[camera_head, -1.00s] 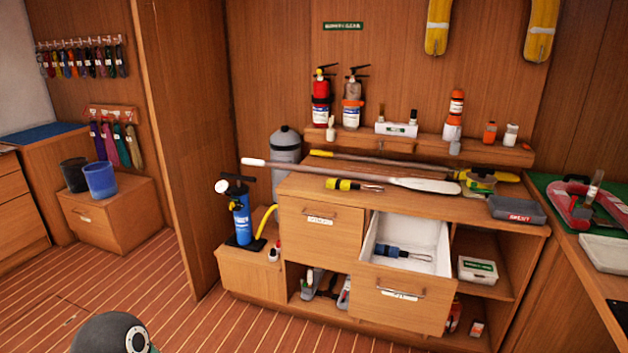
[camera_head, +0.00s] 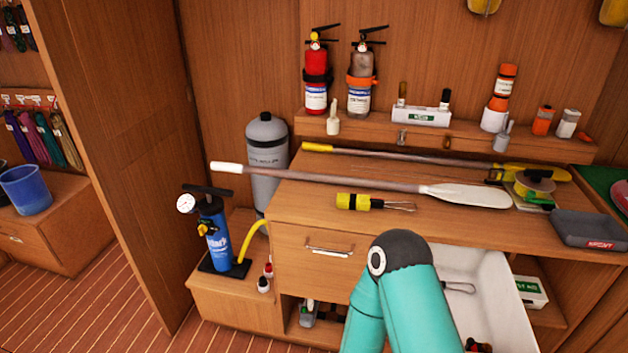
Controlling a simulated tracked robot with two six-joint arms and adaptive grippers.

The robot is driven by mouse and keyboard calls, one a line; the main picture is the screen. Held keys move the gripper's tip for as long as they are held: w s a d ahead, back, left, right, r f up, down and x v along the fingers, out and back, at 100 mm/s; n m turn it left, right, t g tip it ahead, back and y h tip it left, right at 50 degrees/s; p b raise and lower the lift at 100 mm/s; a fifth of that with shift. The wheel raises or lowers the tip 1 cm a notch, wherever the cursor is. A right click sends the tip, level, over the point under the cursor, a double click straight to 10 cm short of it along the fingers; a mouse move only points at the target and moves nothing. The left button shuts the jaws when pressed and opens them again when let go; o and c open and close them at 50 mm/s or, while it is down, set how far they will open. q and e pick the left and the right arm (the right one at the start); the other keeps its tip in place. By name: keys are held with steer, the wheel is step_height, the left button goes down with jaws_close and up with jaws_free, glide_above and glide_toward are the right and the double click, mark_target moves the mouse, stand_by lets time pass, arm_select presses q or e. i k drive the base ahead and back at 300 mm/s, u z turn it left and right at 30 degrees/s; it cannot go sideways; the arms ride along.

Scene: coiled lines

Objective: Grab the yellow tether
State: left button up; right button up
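The yellow tether (camera_head: 360,202) lies on the wooden countertop, a yellow bundle with a black band and metal hooks pointing right. It is in front of the paddle. One of my teal arms shows its dark joint and links at the bottom centre, in front of the open drawer; I cannot tell which arm it is. Neither gripper can be made out. A second tether lies in the open white-lined drawer (camera_head: 508,300); only its metal clip (camera_head: 460,287) shows, the rest hidden by my arm.
A white-bladed paddle (camera_head: 465,195) and a long pole (camera_head: 400,157) lie behind the tether. A blue pump (camera_head: 213,235) and grey cylinder (camera_head: 267,160) stand left. The open drawer juts out at front right.

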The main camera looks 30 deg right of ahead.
mark_target(351, 201)
steer(key=z, duration=0.3)
steer(key=i, duration=1.25)
steer(key=z, duration=0.55)
steer(key=k, duration=0.75)
steer(key=z, duration=0.2)
steer(key=i, duration=0.75)
steer(key=u, duration=0.15)
